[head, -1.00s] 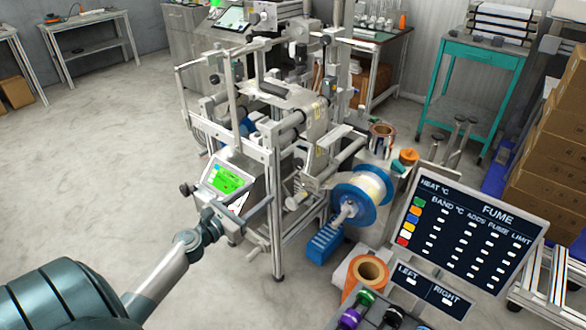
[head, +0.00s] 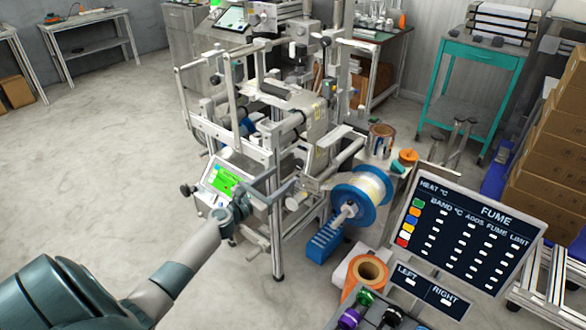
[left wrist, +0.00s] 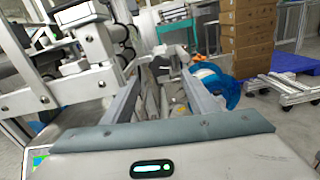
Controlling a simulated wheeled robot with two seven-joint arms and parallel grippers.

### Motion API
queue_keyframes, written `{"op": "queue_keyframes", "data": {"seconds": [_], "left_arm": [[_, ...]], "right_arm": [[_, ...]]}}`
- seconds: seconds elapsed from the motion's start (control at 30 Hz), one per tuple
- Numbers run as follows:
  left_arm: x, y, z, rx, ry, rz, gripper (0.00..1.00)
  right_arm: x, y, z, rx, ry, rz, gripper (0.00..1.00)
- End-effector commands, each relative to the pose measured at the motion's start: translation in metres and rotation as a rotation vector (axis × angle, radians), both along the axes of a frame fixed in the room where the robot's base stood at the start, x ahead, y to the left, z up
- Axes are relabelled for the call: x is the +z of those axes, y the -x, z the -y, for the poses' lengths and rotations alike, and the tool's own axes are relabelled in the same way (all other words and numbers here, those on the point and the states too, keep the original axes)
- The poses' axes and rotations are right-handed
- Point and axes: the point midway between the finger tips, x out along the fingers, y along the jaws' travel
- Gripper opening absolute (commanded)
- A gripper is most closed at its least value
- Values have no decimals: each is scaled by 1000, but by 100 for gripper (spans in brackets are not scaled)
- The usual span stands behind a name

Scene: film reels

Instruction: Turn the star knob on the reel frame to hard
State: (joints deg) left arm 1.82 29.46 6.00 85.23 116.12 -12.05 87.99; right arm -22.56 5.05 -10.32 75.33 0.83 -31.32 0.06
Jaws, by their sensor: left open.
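The metal reel frame (head: 275,165) stands in the middle of the head view, with a blue-flanged reel (head: 360,195) on its right side. My left gripper (head: 284,185) reaches in among the frame's front parts, left of the reel. In the left wrist view its two fingers (left wrist: 173,72) are spread apart with nothing clamped. A pale grey knob-like part (left wrist: 172,54) shows just beyond and between the fingertips; I cannot tell for sure that it is the star knob. No hard marking is readable. The reel also shows in the left wrist view (left wrist: 224,84). My right gripper is out of view.
A panel with a green screen (head: 222,180) sits left of my gripper. A dark sign board (head: 466,232) and an orange roll (head: 367,272) are at the lower right. Cardboard boxes (head: 555,130) stand at the right. The floor on the left is clear.

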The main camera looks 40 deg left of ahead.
Motion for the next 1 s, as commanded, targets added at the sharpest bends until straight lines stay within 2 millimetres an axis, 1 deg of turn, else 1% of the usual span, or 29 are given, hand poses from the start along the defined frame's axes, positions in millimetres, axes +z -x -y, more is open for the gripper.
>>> {"op": "queue_keyframes", "data": {"seconds": [0.03,0.2,0.43,0.63,0.93,0.97,1.0], "left_arm": [[1,-9,0,1,1,2,53],[1,-35,3,0,1,1,53],[0,-60,5,1,1,0,53],[0,-69,5,0,0,-1,53],[0,-70,6,0,0,-1,53],[0,-70,6,0,0,-1,48],[0,-70,6,0,0,-1,39]], "right_arm": [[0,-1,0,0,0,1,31],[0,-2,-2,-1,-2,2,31],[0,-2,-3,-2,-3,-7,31],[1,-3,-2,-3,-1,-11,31],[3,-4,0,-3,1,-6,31],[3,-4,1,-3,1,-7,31],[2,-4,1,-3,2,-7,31]]}}
